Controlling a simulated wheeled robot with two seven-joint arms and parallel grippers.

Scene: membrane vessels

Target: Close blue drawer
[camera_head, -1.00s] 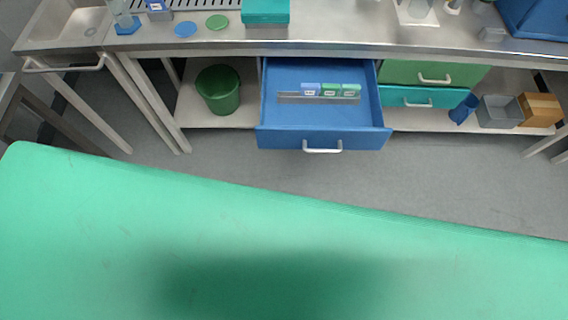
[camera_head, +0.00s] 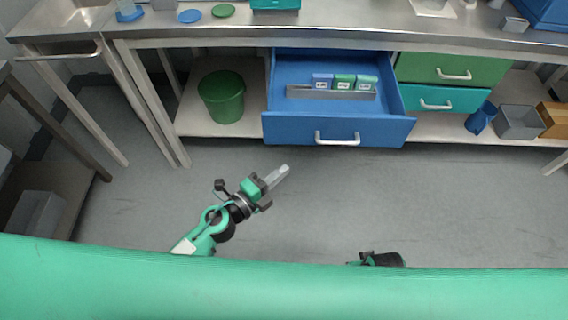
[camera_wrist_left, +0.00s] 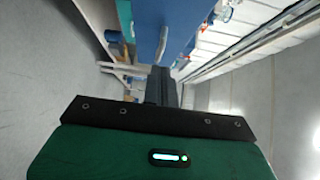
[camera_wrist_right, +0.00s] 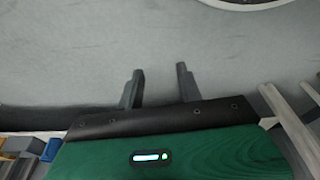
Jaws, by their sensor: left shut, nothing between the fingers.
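The blue drawer (camera_head: 290,128) is pulled out from under the steel bench in the head view, with a silver handle (camera_head: 337,139) on its front. Its blue front (camera_wrist_left: 150,35) also shows in the left wrist view, ahead of the fingers. My left gripper (camera_head: 282,172) is shut and empty, below and left of the handle and apart from it. In the left wrist view its fingers (camera_wrist_left: 161,82) are together. My right gripper (camera_wrist_right: 158,88) has its fingers spread apart over bare floor in the right wrist view. In the head view only a dark part of the right arm shows.
A divider with several small boxes (camera_head: 343,82) lies inside the drawer. Green (camera_head: 485,68) and teal (camera_head: 455,99) drawers beside it are shut. A green bin (camera_head: 222,97) stands on the lower shelf to the left. The floor (camera_head: 330,205) before the drawer is clear.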

